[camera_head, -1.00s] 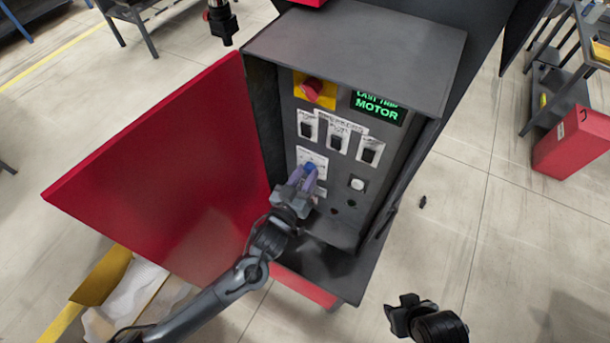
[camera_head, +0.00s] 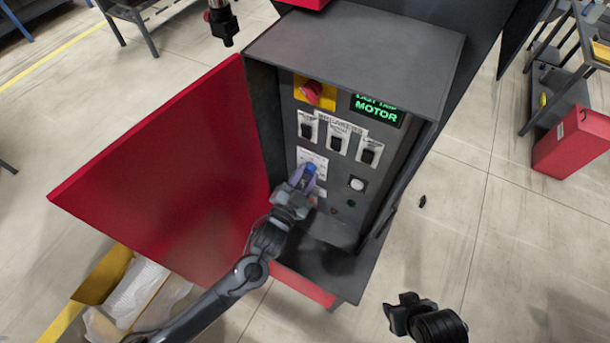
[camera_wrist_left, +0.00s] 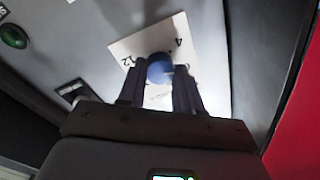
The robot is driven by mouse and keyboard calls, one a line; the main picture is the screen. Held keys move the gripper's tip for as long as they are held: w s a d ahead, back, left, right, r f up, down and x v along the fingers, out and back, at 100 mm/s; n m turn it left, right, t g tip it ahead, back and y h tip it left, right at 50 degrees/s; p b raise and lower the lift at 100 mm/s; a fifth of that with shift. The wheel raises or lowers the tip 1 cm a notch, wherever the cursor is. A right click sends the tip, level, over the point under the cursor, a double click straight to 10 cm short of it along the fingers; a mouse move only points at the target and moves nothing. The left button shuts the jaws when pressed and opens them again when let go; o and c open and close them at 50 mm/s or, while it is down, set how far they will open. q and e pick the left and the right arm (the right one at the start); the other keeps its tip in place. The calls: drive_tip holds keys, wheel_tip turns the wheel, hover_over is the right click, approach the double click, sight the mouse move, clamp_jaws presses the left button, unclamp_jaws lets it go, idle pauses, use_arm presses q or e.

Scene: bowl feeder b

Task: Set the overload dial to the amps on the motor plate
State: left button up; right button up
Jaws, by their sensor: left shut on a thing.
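The blue overload dial (camera_head: 310,169) sits on a white scale plate (camera_head: 312,157) on the cabinet's inner panel. In the left wrist view the dial (camera_wrist_left: 160,68) stands between the two fingers, with marks "4" and "12" readable on the scale plate (camera_wrist_left: 125,46). My left gripper (camera_head: 304,179) is shut on the dial; it also shows in the left wrist view (camera_wrist_left: 160,85). The dial's pointer is too blurred to read. My right gripper (camera_head: 405,308) is off to the lower right, away from the cabinet, holding nothing visible. The motor plate is not recognisable in view.
The red cabinet door (camera_head: 160,165) stands open at left. The panel bears a red rotary switch (camera_head: 312,92), several breakers, a green "LAST TRIP MOTOR" display (camera_head: 377,109) and a white button (camera_head: 357,184). A shelf lies below. Floor at right is mostly clear.

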use_arm(q)
drive_tip(key=shift+m, duration=1.1)
drive_tip(key=o, duration=1)
drive_tip(key=b+v, duration=0.1)
drive_tip(key=v, duration=0.9)
drive_tip(key=shift+s+a, duration=0.15)
drive_tip(key=shift+s, duration=0.2)
